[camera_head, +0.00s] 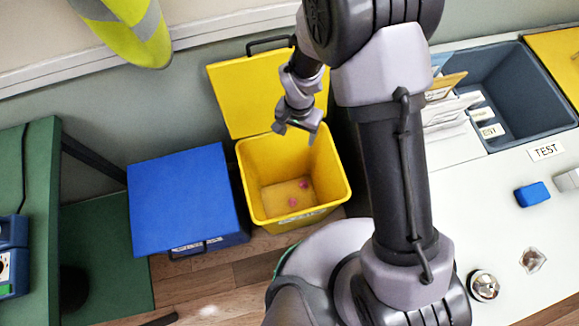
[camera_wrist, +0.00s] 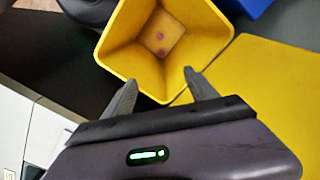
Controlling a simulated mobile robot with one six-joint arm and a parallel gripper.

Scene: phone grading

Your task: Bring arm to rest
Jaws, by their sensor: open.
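My gripper (camera_head: 297,131) is at the end of my arm, above the back edge of an open yellow bin (camera_head: 336,178). In the wrist view my gripper (camera_wrist: 162,92) shows two fingers spread apart with nothing between them. The yellow bin (camera_wrist: 122,52) lies beyond the fingertips in that view. Small pink items (camera_head: 293,202) lie on the bin's floor, and they also show in the wrist view (camera_wrist: 160,37). The bin's yellow lid (camera_head: 240,95) stands raised behind it.
A blue closed bin (camera_head: 185,195) stands left of the yellow one. A green table (camera_head: 35,170) is at the far left. At right, a white table (camera_head: 500,215) holds a grey crate (camera_head: 545,100), a "TEST" label (camera_head: 545,151), a blue block (camera_head: 532,194) and a round metal object (camera_head: 484,286).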

